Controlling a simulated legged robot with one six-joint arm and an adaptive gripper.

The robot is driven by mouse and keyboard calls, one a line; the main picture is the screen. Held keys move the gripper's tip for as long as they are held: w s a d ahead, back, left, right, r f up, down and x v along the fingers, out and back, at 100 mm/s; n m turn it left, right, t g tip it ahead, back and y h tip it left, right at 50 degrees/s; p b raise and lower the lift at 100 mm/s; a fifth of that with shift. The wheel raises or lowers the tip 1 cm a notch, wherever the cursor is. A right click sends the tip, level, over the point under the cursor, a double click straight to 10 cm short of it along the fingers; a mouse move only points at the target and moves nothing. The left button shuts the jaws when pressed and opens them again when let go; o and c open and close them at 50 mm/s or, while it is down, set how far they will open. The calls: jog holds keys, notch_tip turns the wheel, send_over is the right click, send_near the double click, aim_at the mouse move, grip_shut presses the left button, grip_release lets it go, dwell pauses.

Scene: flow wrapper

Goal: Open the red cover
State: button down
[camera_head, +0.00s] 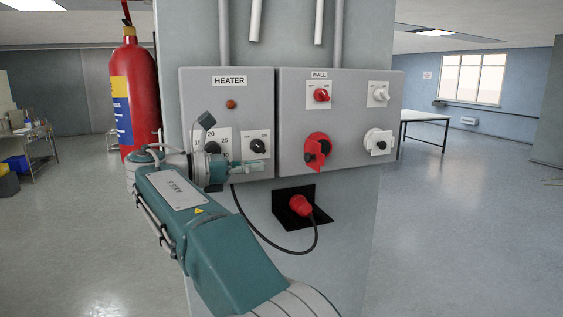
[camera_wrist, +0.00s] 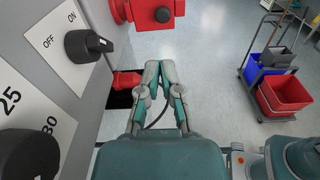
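The red cover (camera_head: 317,141) is part of a red fitting low on the left of the WALL panel, with a small dark round part on its front. The same red fitting shows at the top edge of the wrist view (camera_wrist: 145,10), partly cut off. I cannot tell whether the cover is open. My gripper (camera_head: 262,167) is left of and slightly below the cover, in front of the HEATER panel's lower right corner, and apart from the cover. In the wrist view its fingertips (camera_wrist: 160,64) are close together with nothing seen between them.
A red plug (camera_head: 301,206) with a black cable sits in a black bracket below the panels. Heater knobs (camera_head: 258,146) are close beside my gripper. A white socket (camera_head: 378,142) is right of the cover. A fire extinguisher (camera_head: 135,90) stands left. A cart (camera_wrist: 275,65) is behind.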

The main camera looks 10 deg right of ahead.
jog(key=s+d+f+m+y, duration=0.5)
jog(key=s+d+f+y, duration=0.25)
jog(key=s+d, duration=0.4)
jog(key=s+f+m+y, duration=1)
jog(key=s+f+m, duration=0.3)
jog(key=f+m, duration=0.1)
jog(key=w+d+r+m+t+y, duration=0.2)
jog(key=w+r+m+y, duration=0.55)
jog(key=w+r, duration=0.45)
jog(key=w+d+r+t+y, duration=0.25)
jog(key=w+d+r, duration=0.25)
jog(key=d, duration=0.3)
jog(key=w+d+r+t+y, duration=0.2)
jog(key=w+d+r+y, duration=0.25)
jog(key=d, duration=0.25)
send_near(313, 154)
jog(key=shift+g, duration=0.25)
jog(key=w+a, duration=0.4)
jog(key=shift+w, duration=0.2)
jog(key=shift+a+f, duration=0.15)
jog(key=shift+a, duration=0.35)
